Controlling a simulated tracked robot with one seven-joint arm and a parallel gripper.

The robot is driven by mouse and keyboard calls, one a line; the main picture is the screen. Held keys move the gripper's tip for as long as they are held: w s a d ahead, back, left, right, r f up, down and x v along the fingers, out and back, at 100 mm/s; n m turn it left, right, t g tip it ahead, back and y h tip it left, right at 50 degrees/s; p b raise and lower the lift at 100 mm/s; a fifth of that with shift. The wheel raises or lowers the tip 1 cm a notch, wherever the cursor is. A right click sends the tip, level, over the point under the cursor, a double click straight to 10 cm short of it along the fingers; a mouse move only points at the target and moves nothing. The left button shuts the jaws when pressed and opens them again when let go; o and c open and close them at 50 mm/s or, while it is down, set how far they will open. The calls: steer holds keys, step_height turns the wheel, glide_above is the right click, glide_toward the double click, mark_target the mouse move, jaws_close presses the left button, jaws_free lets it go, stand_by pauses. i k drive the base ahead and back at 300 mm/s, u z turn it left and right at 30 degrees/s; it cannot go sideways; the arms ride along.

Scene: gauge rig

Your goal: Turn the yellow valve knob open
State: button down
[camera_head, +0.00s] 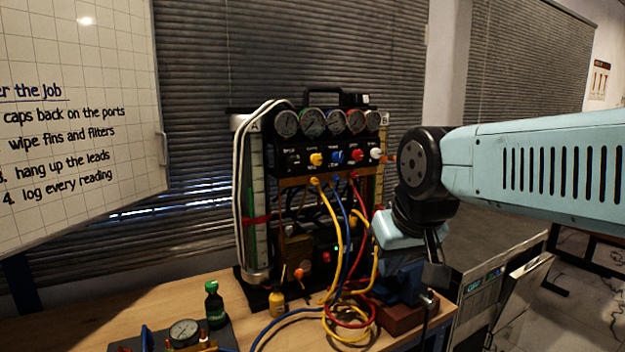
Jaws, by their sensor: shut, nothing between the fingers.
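My gripper (437,275) hangs low at the end of my arm, to the right of the rig and well below and right of the knob. It is shut and empty, and its fingertips are partly hard to make out against the dark background.
Blue (337,156), red (357,155) and white (376,153) knobs sit right of the yellow one, under several gauges (313,123). Yellow, blue and red hoses (331,215) hang below.

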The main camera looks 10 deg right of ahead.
mark_target(315, 159)
steer(key=z, duration=0.35)
steer(key=k, duration=1.3)
steer(key=u, duration=0.3)
steer(key=i, duration=1)
steer(key=z, duration=0.05)
